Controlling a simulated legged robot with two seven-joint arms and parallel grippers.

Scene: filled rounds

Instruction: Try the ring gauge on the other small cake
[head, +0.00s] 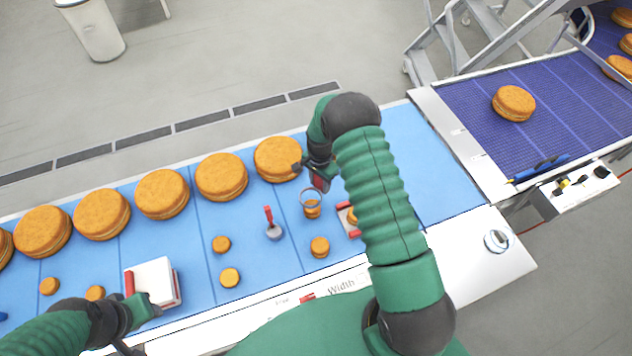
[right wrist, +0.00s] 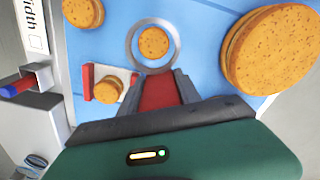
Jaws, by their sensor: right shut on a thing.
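My right gripper (head: 320,182) is shut on the red handle of the ring gauge (right wrist: 131,52), a grey ring that also shows in the head view (head: 302,197). A small round orange-brown cake (head: 312,210) shows through the ring; in the right wrist view this cake (right wrist: 153,42) is inside the ring's outline with a gap all round. The ring looks to be above the cake, but its exact height is unclear. Another small cake (right wrist: 107,91) is at a red and white gauge (right wrist: 88,82). My left gripper (head: 145,312) is beside a white block; its fingers are unclear.
Large cakes (head: 221,176) line the blue belt's far side. Small cakes (head: 320,246) and a red-handled grey tool (head: 274,231) lie nearer. The white block with a red edge (head: 155,280) is near the left gripper. A purple conveyor (head: 560,100) is at right.

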